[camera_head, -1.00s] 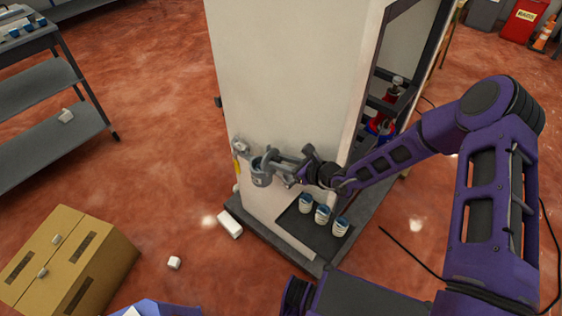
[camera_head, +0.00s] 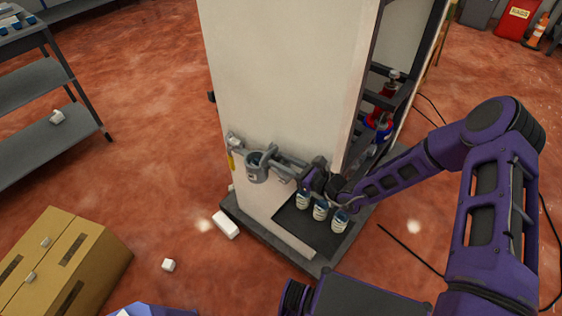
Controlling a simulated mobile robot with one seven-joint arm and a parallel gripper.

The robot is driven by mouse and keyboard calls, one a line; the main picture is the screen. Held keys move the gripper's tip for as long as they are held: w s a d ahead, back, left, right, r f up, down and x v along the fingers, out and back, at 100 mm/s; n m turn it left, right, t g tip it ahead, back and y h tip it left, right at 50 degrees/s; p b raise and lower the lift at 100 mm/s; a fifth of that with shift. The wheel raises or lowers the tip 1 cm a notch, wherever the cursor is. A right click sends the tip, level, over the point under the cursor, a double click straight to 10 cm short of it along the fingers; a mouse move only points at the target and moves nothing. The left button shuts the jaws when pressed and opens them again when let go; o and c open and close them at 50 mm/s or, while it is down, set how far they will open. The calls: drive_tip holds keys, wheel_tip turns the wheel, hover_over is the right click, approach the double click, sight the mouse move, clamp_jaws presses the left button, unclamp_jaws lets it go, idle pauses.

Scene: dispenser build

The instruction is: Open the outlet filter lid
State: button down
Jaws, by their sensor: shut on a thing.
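The outlet filter housing (camera_head: 257,174) is a small grey cup on the lower front of the tall pale dispenser cabinet (camera_head: 275,90). Its round top shows a dark bluish interior. My gripper (camera_head: 281,168) is just right of the cup, reaching in from the right along the cabinet face. It is shut on a grey part beside the cup, which I take to be the outlet filter lid. The fingers and the small size hide most of the lid, so its exact angle cannot be told.
A white block (camera_head: 225,225) lies on the floor by the base. Cardboard boxes (camera_head: 75,262) stand at lower left. The floor between is mostly clear.

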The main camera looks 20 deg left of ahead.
drive_tip(key=c, duration=0.6)
unclamp_jaws()
drive_tip(key=p+v, duration=0.1)
drive_tip(key=v, duration=1.6)
drive_tip(key=shift+d, duration=0.2)
